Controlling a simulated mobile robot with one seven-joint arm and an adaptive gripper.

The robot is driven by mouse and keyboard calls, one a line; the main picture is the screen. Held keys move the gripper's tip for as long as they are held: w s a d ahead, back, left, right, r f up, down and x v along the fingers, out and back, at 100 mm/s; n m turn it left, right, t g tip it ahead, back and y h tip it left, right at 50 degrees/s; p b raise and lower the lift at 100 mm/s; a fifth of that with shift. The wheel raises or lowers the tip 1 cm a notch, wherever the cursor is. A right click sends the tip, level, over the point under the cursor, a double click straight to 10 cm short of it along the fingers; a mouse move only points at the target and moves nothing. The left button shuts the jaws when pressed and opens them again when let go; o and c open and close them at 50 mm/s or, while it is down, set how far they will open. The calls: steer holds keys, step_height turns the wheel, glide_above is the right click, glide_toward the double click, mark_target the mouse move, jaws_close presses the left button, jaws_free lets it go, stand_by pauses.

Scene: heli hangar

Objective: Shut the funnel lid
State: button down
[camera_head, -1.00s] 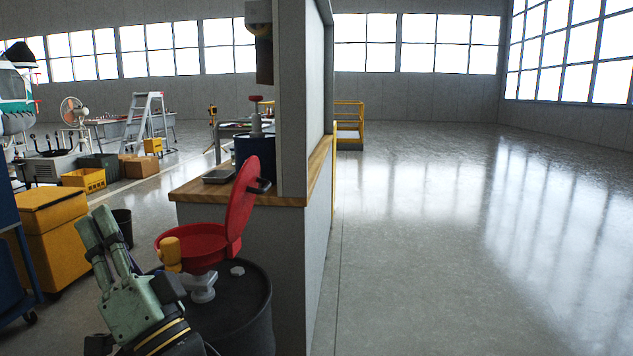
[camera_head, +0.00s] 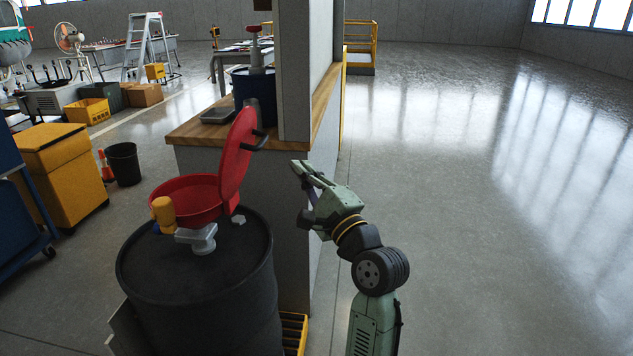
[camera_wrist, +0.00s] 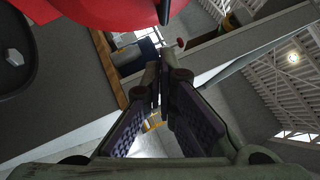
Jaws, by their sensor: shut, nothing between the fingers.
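The red funnel (camera_head: 185,197) sits on top of a black drum. Its red lid (camera_head: 238,150) stands open, nearly upright, at the funnel's right side, with a dark handle (camera_head: 257,139) on the lid's right face. My gripper (camera_head: 296,172) is shut and empty. It is to the right of the lid and handle, apart from them in the picture, pointing left. In the wrist view, the shut fingertips (camera_wrist: 163,72) are in the middle, and the red lid (camera_wrist: 100,10) fills the top left with part of a dark handle (camera_wrist: 164,10) at its edge.
The black drum (camera_head: 195,290) stands beside a counter with a wooden top (camera_head: 195,132) and a grey wall post (camera_head: 294,70). A yellow cabinet (camera_head: 60,165) and a black bin (camera_head: 124,165) are at the left. The floor on the right (camera_head: 480,240) is clear.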

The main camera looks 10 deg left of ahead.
steer(key=shift+w+a+r+p, duration=0.25)
steer(key=shift+a+r, duration=0.15)
steer(key=shift+a, duration=0.45)
steer(key=shift+w+a+r+p, duration=0.25)
steer(key=shift+w+a+r, duration=0.1)
steer(key=shift+a, duration=0.45)
steer(key=shift+w+a+r+p, duration=0.25)
steer(key=shift+a+r, duration=0.15)
steer(key=shift+a, duration=0.45)
